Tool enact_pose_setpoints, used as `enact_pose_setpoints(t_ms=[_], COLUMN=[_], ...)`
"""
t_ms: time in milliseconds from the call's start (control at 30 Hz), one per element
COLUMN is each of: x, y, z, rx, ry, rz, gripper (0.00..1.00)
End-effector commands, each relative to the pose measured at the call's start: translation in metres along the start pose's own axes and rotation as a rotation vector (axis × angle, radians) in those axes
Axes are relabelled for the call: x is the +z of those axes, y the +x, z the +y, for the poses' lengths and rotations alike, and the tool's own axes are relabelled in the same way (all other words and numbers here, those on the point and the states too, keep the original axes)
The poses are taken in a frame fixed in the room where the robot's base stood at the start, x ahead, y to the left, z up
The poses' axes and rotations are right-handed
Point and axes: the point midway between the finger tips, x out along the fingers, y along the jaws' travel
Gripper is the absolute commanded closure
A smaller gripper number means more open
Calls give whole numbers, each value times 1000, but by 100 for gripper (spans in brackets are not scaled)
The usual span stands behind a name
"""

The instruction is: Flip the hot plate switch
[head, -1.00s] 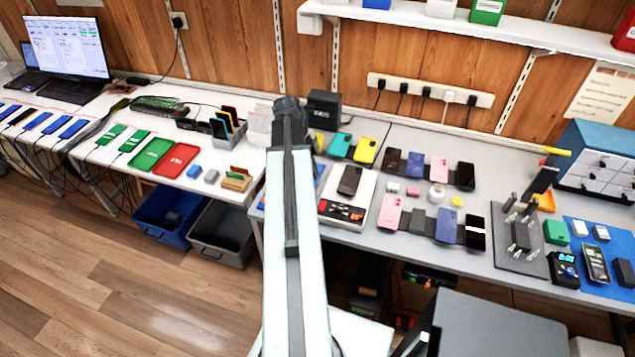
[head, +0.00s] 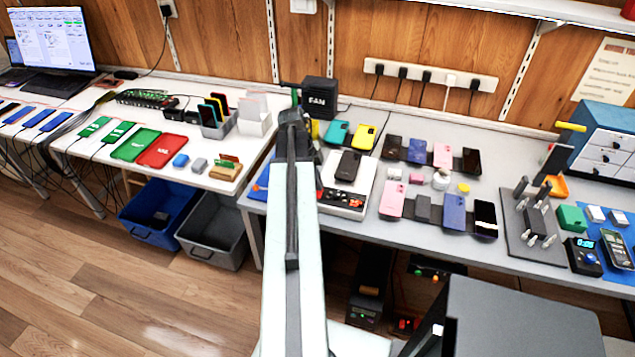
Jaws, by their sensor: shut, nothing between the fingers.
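The hot plate (head: 363,191) appears to be the white flat unit on the grey bench, just right of my arm. A dark phone (head: 348,165) lies on its top. Its front panel (head: 343,199) has small red and black controls; which one is the switch is too small to tell. My arm reaches forward along its left side. My gripper (head: 291,113) is at the arm's far end, left of and beyond the hot plate, near the black FAN box. It is shut and empty; its fingertips are hard to make out.
The black FAN box (head: 320,97) stands behind the hot plate. Several phones (head: 454,212) lie to its right, with a dark fixture (head: 535,225) beyond. A white table (head: 210,150) with trays is at left. A power strip (head: 430,80) is on the wall.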

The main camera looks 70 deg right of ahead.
Motion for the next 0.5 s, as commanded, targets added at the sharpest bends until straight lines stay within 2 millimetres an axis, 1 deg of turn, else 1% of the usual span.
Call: enact_pose_setpoints(t_ms=[67, 200, 267, 500], x=[0, 4, 4, 3], y=[1, 15, 16, 16], z=[0, -6, -11, -11], rx=[0, 0, 0, -1], ry=[0, 1, 1, 3], rz=[0, 0, -1, -3], gripper=[100, 100, 100, 100])
